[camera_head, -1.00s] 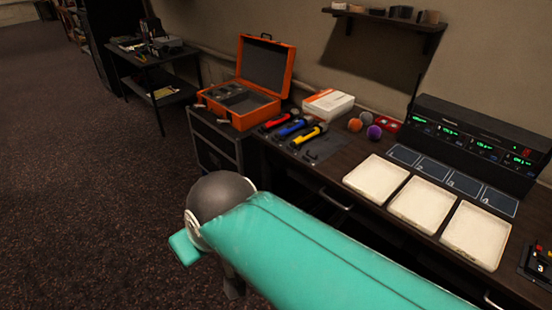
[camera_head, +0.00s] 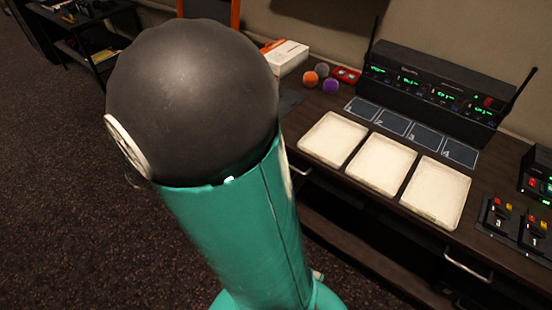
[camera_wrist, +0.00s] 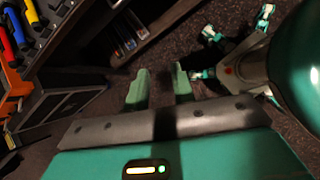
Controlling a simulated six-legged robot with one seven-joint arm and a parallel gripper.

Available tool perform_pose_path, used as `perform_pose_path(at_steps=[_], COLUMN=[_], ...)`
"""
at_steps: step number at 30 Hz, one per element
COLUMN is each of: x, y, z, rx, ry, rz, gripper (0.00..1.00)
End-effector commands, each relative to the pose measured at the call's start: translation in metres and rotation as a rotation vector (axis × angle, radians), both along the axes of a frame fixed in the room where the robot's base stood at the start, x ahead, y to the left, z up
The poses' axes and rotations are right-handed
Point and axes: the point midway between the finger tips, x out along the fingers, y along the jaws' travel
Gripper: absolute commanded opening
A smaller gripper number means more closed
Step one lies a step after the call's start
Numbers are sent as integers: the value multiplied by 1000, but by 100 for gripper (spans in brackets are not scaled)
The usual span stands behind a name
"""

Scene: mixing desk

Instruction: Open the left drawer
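The left drawer's metal handle (camera_head: 300,171) shows at the desk's front edge in the head view, just right of my teal arm. My arm covers part of this drawer front, and the drawer looks closed. The right drawer's handle (camera_head: 467,266) is at the lower right. In the wrist view my gripper (camera_wrist: 160,86) has two green fingers apart with nothing between them. Dark floor and the desk's underside lie beyond them. The gripper is hidden in the head view, and I cannot tell its exact distance from the handle.
White trays (camera_head: 384,164) stand on the desktop before a black console (camera_head: 435,90). Coloured balls (camera_head: 330,86) and a white-orange box (camera_head: 284,56) are behind. Coloured tools (camera_wrist: 12,35) and a dark cabinet (camera_wrist: 60,105) are left in the wrist view. Open floor (camera_head: 70,190) lies left.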

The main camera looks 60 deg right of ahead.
Motion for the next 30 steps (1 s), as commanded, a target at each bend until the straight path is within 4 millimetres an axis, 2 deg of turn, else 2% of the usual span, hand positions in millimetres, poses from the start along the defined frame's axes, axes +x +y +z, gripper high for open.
perform_pose_path(at_steps=[1,6,18,24,30], x=[-2,-10,-31,-42,-45], y=[-12,-51,-133,-161,-173], z=[-14,-50,-134,-169,-182], rx=[-27,-102,-150,-121,-105], ry=[93,411,1219,1552,1675], rz=[56,278,822,1049,1134], gripper=[25,25,25,25,25])
